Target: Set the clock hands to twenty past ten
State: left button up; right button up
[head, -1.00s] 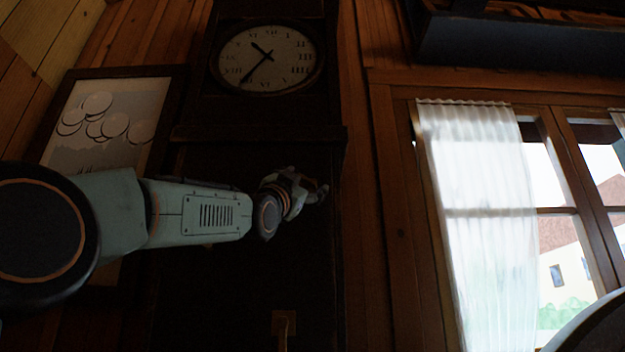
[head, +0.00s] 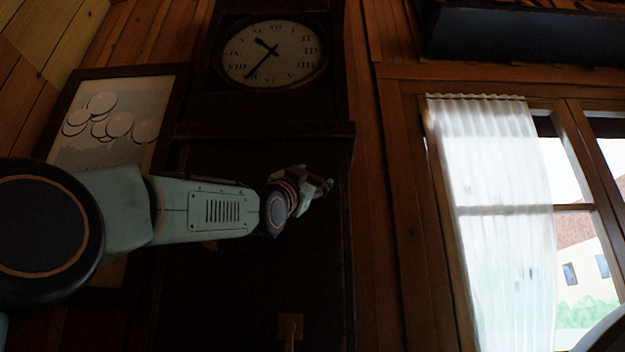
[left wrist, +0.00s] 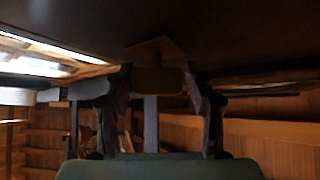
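The clock face (head: 290,65) is pale and round, set high in a dark tall case (head: 240,300). Its short hand (head: 266,45) points to the upper left, near ten. Its long hand (head: 260,67) points to the lower left, a little past the bottom, near seven. My left gripper (head: 322,186) is in front of the case, below the clock face and clear of the hands. In the left wrist view my left gripper (left wrist: 157,78) has its two fingers apart, with no clock hand between them. My right gripper is not in view.
A framed picture (head: 115,95) hangs left of the case, partly behind my left arm. A ledge (head: 265,131) crosses the case below the face. A brass handle plate (head: 290,325) sits lower down. A curtained window (head: 495,200) and a dark shelf (head: 520,45) are right.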

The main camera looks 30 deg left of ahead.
pick_arm(q)
jog(key=shift+w+d+f, duration=0.15)
jog(key=shift+w+d, duration=0.05)
jog(key=shift+w, duration=0.2)
jog(key=c, duration=0.3)
jog(key=shift+s+a, duration=0.1)
jog(key=shift+s, duration=0.05)
jog(key=c, duration=0.4)
jog(key=shift+n+b, duration=0.3)
